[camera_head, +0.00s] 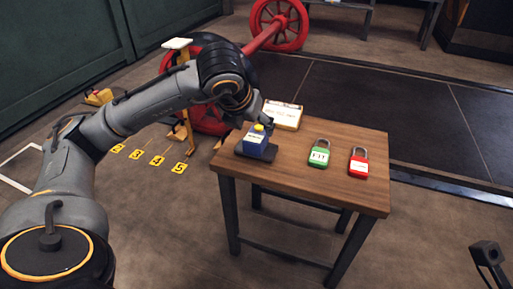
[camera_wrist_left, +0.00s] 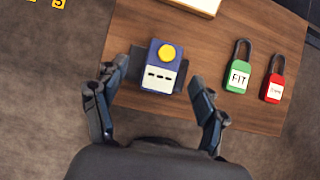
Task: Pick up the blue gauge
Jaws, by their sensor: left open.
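The blue gauge (camera_head: 256,141) is a small blue box with a pale label and a yellow round top. It sits on a dark pad (camera_head: 241,153) at the left of a wooden table. It also shows in the left wrist view (camera_wrist_left: 164,68). My left gripper (camera_wrist_left: 154,101) is open, with one finger on each side of the near end of the gauge. It is not closed on the gauge. In the head view the left gripper (camera_head: 268,119) is just above and behind the gauge, partly hidden. My right gripper is not clearly in view.
A green padlock (camera_head: 318,155) and a red padlock (camera_head: 358,166) lie to the right on the wooden table (camera_head: 295,165). Red wheels on an axle (camera_head: 264,37) stand behind. Yellow numbered markers (camera_head: 157,160) are on the floor at left.

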